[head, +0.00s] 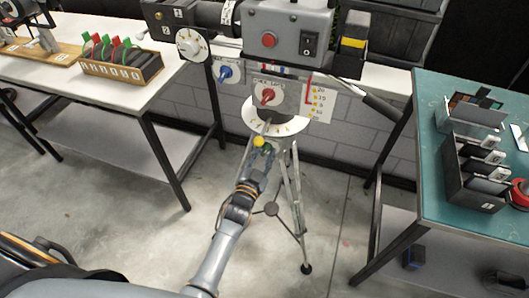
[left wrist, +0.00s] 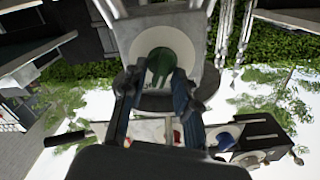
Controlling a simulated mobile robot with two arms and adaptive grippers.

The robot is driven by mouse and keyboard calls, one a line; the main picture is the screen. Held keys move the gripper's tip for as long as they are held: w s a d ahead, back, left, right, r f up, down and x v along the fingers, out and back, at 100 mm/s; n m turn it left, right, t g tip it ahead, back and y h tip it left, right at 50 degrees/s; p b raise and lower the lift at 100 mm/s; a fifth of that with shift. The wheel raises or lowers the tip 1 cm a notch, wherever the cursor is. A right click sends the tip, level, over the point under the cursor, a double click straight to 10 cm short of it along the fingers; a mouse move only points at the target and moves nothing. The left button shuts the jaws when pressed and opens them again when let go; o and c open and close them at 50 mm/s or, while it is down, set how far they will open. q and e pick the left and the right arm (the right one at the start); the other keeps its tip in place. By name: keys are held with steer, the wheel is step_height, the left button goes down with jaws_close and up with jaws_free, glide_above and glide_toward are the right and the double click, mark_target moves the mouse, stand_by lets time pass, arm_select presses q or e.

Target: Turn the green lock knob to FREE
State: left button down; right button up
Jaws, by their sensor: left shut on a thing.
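The green lock knob (left wrist: 160,62) shows in the left wrist view on a round pale plate (left wrist: 184,45). My left gripper (left wrist: 156,84) has one blue-grey finger on each side of the knob and is shut on it. In the head view my left gripper (head: 262,158) is up at the tripod head, just below the white round dial (head: 277,122). There the green knob is hidden by the fingers, and any FREE marking is too small to read. My right gripper is not in view.
A yellow ball (head: 258,142) sits close above my left gripper. A red knob (head: 267,96) and a blue knob (head: 225,72) are above it. The tripod (head: 299,205) stands on open floor between a white table (head: 90,85) and a green-topped table (head: 433,130).

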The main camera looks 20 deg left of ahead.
arm_select(q)
steer(key=n, duration=0.2)
steer(key=n+p, duration=0.1)
steer(key=n, duration=0.2)
steer(key=shift+a+r, duration=0.1)
steer(key=shift+a, duration=0.1)
steer(key=n, duration=0.5)
steer(key=shift+a+n, duration=0.2)
steer(key=shift+n, duration=0.1)
steer(key=c, duration=1.4)
jaws_free()
steer(key=shift+o, duration=0.2)
steer(key=s, duration=1.2)
steer(key=shift+a, duration=0.2)
